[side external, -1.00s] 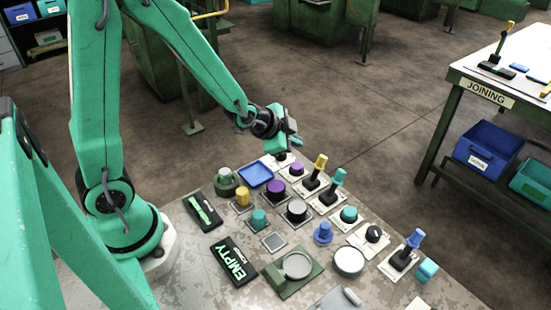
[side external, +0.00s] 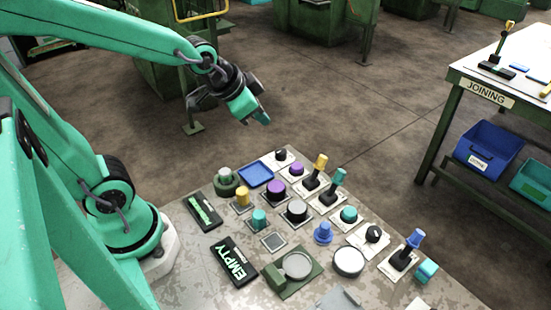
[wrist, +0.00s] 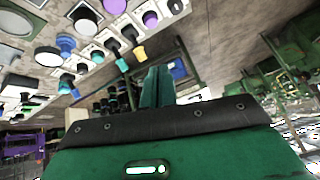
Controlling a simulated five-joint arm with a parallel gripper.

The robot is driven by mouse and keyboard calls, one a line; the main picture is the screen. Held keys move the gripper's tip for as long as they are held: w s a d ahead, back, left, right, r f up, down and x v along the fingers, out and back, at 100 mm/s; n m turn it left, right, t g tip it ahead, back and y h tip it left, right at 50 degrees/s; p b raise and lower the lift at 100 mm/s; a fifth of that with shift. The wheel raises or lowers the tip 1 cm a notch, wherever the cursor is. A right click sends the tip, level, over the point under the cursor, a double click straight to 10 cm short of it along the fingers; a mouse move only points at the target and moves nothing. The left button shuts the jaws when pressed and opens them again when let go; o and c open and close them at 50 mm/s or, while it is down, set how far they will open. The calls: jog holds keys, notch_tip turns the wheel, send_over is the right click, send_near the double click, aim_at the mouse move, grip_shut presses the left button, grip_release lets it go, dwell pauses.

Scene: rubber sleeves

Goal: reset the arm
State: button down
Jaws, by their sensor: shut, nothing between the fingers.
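My gripper (side external: 262,119) is shut and empty. In the side external view it hangs in the air above and behind the far left part of the work table, clear of everything on it. In the wrist view the two green fingers (wrist: 157,88) are closed together, with nothing between them. The work table (side external: 195,285) carries several knobs, buttons and levers. A blue tray (side external: 256,174) lies near its far edge, below my gripper.
Two levers, one yellow-topped (side external: 317,172) and one teal-topped (side external: 333,187), stand up from the table. A blue-topped lever (side external: 408,250) stands at the right. A separate JOINING table (side external: 487,92) stands at the far right. Open floor lies between.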

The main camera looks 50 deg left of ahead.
jog(key=s+r+n+g, duration=0.1)
jog(key=s+r+n, duration=0.2)
jog(key=s, duration=0.7)
jog(key=shift+v, duration=0.85)
jog(key=shift+w+a+r, duration=0.1)
jog(key=shift+w, duration=0.1)
dwell(0.9)
